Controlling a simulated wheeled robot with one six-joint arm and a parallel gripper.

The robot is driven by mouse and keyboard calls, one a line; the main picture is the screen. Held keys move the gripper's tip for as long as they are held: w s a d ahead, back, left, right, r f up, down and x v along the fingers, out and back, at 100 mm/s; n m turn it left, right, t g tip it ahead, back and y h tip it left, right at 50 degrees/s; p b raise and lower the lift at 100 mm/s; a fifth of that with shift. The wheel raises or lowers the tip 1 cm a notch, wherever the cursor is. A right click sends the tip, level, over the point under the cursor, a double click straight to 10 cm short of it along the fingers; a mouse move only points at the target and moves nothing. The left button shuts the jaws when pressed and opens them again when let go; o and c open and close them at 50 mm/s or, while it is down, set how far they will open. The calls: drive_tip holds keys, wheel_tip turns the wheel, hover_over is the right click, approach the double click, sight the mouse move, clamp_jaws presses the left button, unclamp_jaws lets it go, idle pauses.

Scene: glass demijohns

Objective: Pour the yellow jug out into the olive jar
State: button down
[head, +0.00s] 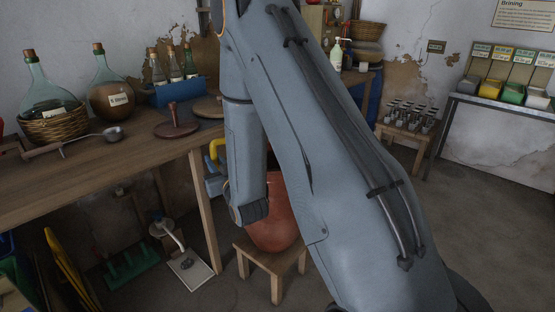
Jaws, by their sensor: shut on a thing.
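A reddish-brown jar (274,222), which I take to be the olive jar, stands upright on a low wooden stool (266,260). My arm hides its left side and much of its top. A small curved yellow part (215,149), which I take to be the yellow jug, shows left of my arm, above and left of the jar. The rest of it is hidden. Only a blue-grey bit of my gripper (213,184) shows just below the yellow part; its fingertips are hidden behind my arm. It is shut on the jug. I cannot see the jug's tilt or any pouring.
A wooden table (90,172) at left holds corked demijohns (113,96), a ladle (111,134) and a blue crate (178,92). A dustpan (188,271) lies on the floor. A small bottle table (407,128) and a bin shelf (500,105) stand at right. Floor at right is clear.

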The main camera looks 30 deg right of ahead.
drive_tip(key=w+n+y+b, duration=0.1)
drive_tip(key=w+b, duration=0.2)
drive_tip(key=w, duration=0.4)
drive_tip(key=shift+w+a+f+n+y, duration=0.2)
drive_tip(key=shift+w+f+n+y, duration=0.15)
drive_tip(key=shift+f, duration=0.1)
drive_tip(key=shift+s+r, duration=0.1)
drive_tip(key=shift+r, duration=0.05)
drive_tip(key=d+r+m+p, duration=0.5)
drive_tip(key=r+m+p, duration=0.1)
drive_tip(key=r+m, duration=0.1)
drive_tip(key=shift+w+d+r+m, duration=0.15)
drive_tip(key=shift+w+d+m, duration=0.05)
drive_tip(key=shift+w+m, duration=0.2)
idle(0.8)
drive_tip(key=shift+d+r+m+p, duration=0.5)
drive_tip(key=shift+d+m+p, duration=0.05)
drive_tip(key=shift+m, duration=0.2)
drive_tip(key=shift+w+d+f+m, duration=0.15)
drive_tip(key=shift+d+f+m, duration=0.15)
drive_tip(key=shift+d+m, duration=0.45)
idle(1.5)
drive_tip(key=shift+d+r+m+p, duration=0.35)
drive_tip(key=shift+d+m, duration=0.15)
drive_tip(key=shift+m, duration=0.35)
idle(0.9)
